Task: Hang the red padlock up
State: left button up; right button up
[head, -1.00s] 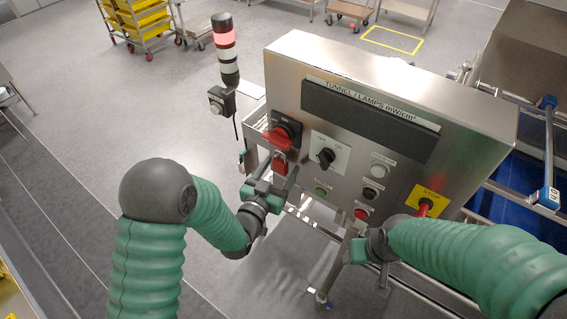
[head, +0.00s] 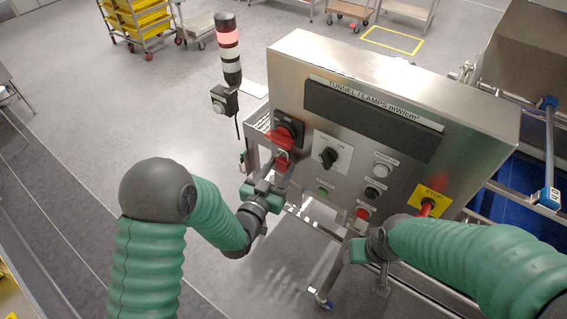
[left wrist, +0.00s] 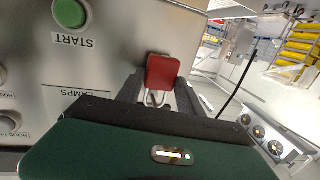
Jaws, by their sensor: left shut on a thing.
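The red padlock (head: 281,160) is between the fingertips of my left gripper (head: 280,173), which is shut on it. It sits just below the red rotary switch handle (head: 278,139) on the control panel's left side. In the left wrist view the padlock's red body (left wrist: 162,72) is at the fingertips, with its silver shackle (left wrist: 155,98) showing between the fingers. Whether the shackle touches the switch is not clear. My right gripper (head: 370,262) is low in front of the panel, and its fingers are too unclear to judge.
The steel control panel (head: 465,125) carries a black selector knob (head: 328,157), a green button (head: 323,191) and a red stop button (head: 427,207) on a yellow plate. A signal tower (head: 228,50) stands left of it. Open floor lies to the left.

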pick_arm(q)
jog(key=shift+a, duration=0.1)
grip_shut()
jog(key=shift+r+p, duration=0.4)
jog(key=shift+r, duration=0.45)
jog(key=shift+s, duration=0.1)
jog(key=shift+f, duration=0.1)
jog(key=shift+s+a, duration=0.35)
jog(key=shift+s, duration=0.05)
jog(key=v, duration=0.2)
jog(key=a+b+v, duration=0.1)
jog(key=v, duration=0.2)
